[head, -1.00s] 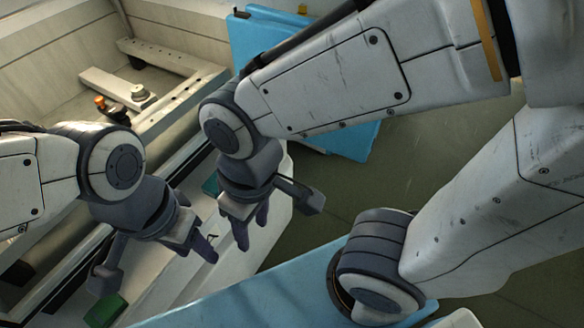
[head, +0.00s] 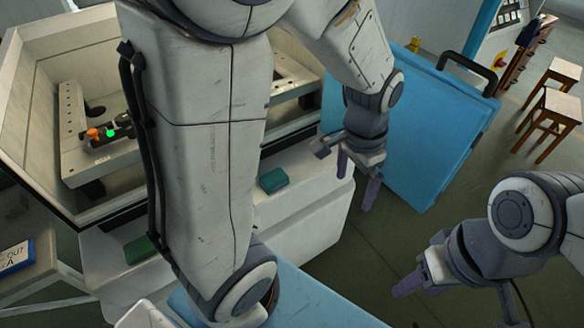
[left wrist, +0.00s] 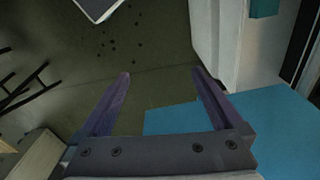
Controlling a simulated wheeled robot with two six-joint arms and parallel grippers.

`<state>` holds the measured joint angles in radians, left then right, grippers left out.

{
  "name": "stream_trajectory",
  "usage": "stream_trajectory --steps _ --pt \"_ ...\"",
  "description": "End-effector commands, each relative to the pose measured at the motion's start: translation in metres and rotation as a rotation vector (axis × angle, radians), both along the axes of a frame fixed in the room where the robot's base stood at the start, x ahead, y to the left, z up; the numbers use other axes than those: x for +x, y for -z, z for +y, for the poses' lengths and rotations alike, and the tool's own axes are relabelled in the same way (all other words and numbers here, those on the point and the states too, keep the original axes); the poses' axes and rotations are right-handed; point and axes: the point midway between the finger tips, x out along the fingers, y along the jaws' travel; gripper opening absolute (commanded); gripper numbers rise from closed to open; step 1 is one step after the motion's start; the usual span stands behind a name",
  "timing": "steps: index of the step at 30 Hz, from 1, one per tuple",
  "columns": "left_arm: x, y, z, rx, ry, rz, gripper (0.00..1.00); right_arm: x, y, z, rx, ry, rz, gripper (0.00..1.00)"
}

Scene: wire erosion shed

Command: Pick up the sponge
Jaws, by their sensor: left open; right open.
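Two small blocks lie on the white ledge of the machine: a teal one (head: 273,180) and a darker green one (head: 140,248), the latter partly hidden behind my arm. I cannot tell which is the sponge. My left gripper (head: 357,180) is open and empty, right of the teal block and apart from it, in front of the blue panel. In the left wrist view its fingers (left wrist: 160,85) are spread with floor beyond, and a teal patch (left wrist: 265,8) shows at the top right. My right gripper (head: 418,287) is open and empty over the floor at the lower right.
The open machine tank (head: 30,110) stands at the left with an orange-knobbed fixture (head: 92,134) inside. A large blue panel (head: 430,130) stands behind my left gripper. A blue surface (head: 310,300) is at the bottom. Wooden stools (head: 555,115) stand far right; floor between is clear.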

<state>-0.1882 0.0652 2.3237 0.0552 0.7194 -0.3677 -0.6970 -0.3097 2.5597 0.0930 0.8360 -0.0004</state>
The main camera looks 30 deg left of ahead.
Motion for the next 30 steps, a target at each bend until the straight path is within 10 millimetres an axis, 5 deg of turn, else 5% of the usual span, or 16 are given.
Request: stream_trajectory --steps 1,5,9,12,17,30 --pt "0.024 0.015 0.034 0.009 -0.047 0.012 1.00 0.000 0.001 0.000 0.000 0.000 0.000 0.50" --pt "0.062 0.051 0.119 0.025 -0.099 0.017 1.00 0.000 0.001 0.000 0.000 0.000 0.000 0.50" --pt "0.071 0.087 0.200 0.034 -0.138 0.024 1.00 0.000 0.002 0.000 0.000 0.000 0.000 0.50" --pt "0.067 0.106 0.238 0.037 -0.152 0.029 1.00 0.000 0.002 0.000 0.000 0.000 0.000 0.50" --pt "0.063 0.124 0.264 0.039 -0.158 0.033 1.00 0.000 0.002 0.000 0.000 0.000 0.000 0.50" --pt "0.064 0.175 0.264 0.039 -0.156 0.032 1.00 0.000 -0.003 0.000 0.000 0.000 0.000 0.50"
